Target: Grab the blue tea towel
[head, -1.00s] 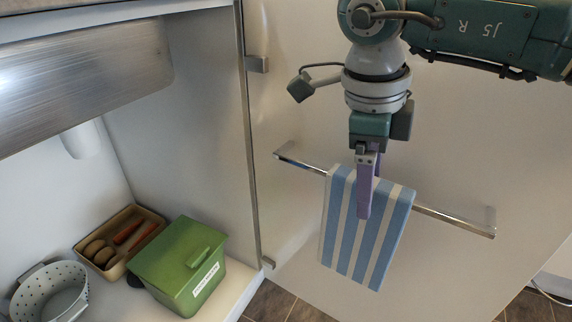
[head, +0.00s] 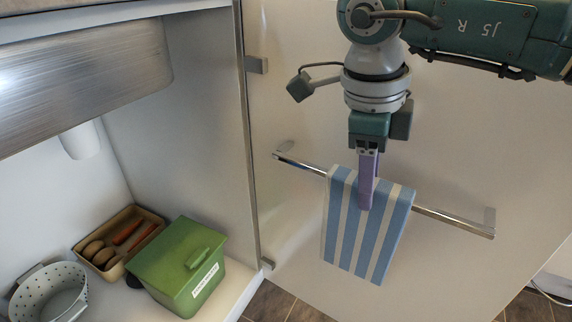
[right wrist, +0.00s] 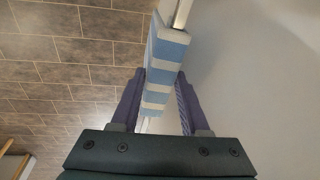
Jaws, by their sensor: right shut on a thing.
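The blue tea towel (head: 365,240) has blue and white stripes and hangs folded over a metal rail (head: 440,215) on the inner face of an open cabinet door. My right gripper (head: 366,205) reaches down from above and is shut on the towel near the rail, with its purple fingers over the top part of the cloth. In the right wrist view the towel (right wrist: 163,75) lies between the two purple fingers (right wrist: 160,100), one on each side. My left gripper is in neither view.
The open door (head: 310,80) stands behind the rail. Floor tiles (head: 285,305) show below.

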